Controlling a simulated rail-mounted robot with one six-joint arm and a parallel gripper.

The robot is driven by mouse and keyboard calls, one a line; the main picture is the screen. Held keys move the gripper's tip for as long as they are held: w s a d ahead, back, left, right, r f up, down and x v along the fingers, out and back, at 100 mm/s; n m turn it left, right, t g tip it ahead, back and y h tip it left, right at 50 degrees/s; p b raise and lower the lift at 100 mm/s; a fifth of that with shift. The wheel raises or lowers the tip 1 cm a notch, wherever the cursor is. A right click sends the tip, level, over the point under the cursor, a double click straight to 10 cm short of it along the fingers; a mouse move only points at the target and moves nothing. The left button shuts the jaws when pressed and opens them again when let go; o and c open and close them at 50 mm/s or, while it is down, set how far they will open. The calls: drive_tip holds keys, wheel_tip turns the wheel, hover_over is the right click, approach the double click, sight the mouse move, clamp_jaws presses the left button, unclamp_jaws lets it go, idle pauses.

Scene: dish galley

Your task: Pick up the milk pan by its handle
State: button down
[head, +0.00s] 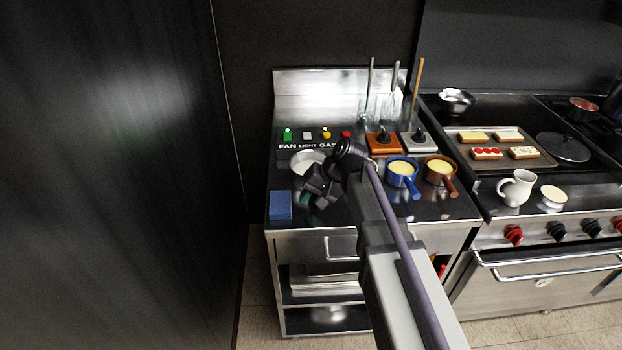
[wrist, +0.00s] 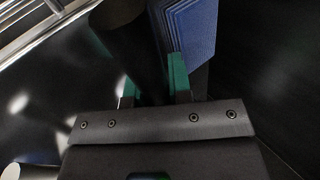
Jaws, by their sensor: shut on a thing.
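The milk pan (head: 303,158) is a pale round pan on the steel counter in the head view, partly hidden behind my gripper (head: 310,196). Its handle is hidden there by my gripper and arm. In the wrist view a dark, thick handle (wrist: 135,45) runs between the green fingertips of my gripper (wrist: 153,78), one on each side. My gripper is shut on this handle. The pan's bowl is not clear in the wrist view. I cannot tell whether the pan is lifted off the counter.
A blue block (head: 281,205) stands close left of my gripper; it also shows in the wrist view (wrist: 190,35). A blue pan (head: 401,171) and a brown pan (head: 438,171) stand to the right. Control buttons (head: 307,135) lie behind. A dark wall is at left.

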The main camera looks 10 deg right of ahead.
drive_tip(key=shift+r, duration=0.1)
wheel_tip(320, 180, up, 24)
drive_tip(key=p, duration=2.4)
drive_tip(key=shift+f, duration=0.25)
